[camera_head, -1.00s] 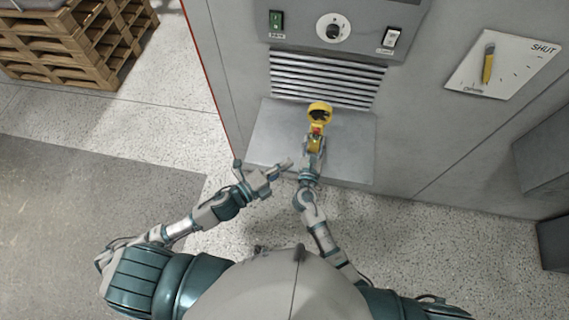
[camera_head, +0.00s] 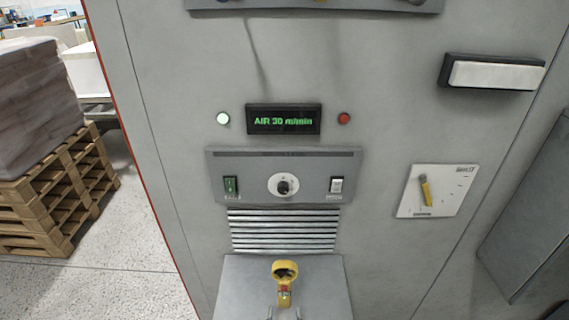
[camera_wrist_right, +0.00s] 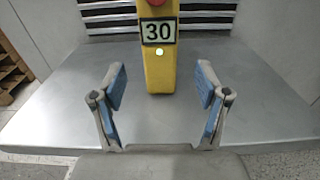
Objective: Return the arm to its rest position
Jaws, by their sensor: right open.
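My right gripper (camera_head: 284,313) shows only at the bottom edge of the head view, low in front of a yellow handheld device (camera_head: 284,292). In the right wrist view my right gripper (camera_wrist_right: 161,88) is open, its blue-padded fingers wide apart with nothing between the pads. The device (camera_wrist_right: 158,70) stands upright on the grey metal shelf (camera_wrist_right: 65,100), just beyond the fingers and clear of them. It bears a "30" label and a lit spot; its ring-shaped top shows only in the head view. My left gripper is in neither current view.
Behind the shelf rises a grey cabinet (camera_head: 390,130) with louvres (camera_head: 282,230), a knob panel (camera_head: 310,165) and a green display (camera_head: 284,120) reading "AIR 30 m/min". A yellow lever plate (camera_head: 437,191) is at right. Wooden pallets (camera_head: 60,205) stand at left beyond open floor.

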